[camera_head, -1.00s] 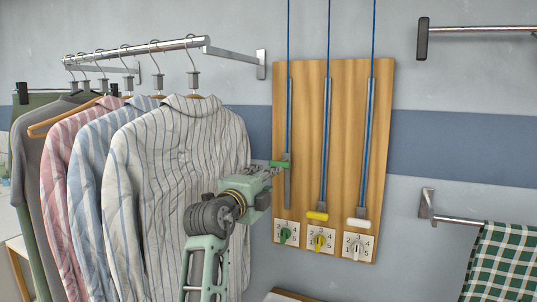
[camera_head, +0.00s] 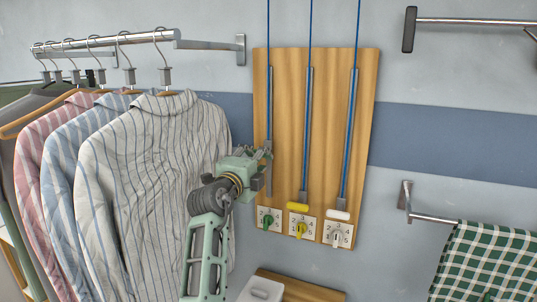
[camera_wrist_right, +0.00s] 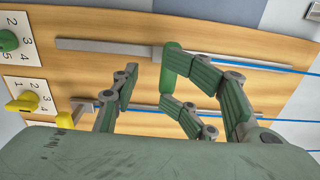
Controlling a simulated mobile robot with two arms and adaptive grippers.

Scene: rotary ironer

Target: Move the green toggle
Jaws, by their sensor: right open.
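The green toggle (camera_wrist_right: 175,64) shows in the right wrist view as a green bar across the grey metal track (camera_wrist_right: 110,47) on the wooden board (camera_head: 332,120). My right gripper (camera_wrist_right: 165,85) is open, with its jointed green fingers spread on either side of the toggle. I cannot tell whether a finger touches it. In the head view my right gripper (camera_head: 267,168) is at the board's left track and hides the toggle. A green dial (camera_head: 266,222) sits on a numbered plate below that track. My left gripper is not in view.
The yellow toggle (camera_head: 298,206) and white toggle (camera_head: 339,214) are on the neighbouring tracks, above a yellow dial (camera_head: 301,230) and a white dial (camera_head: 336,237). Striped shirts (camera_head: 150,170) hang close to the left of my arm. A checkered cloth (camera_head: 482,262) hangs at right.

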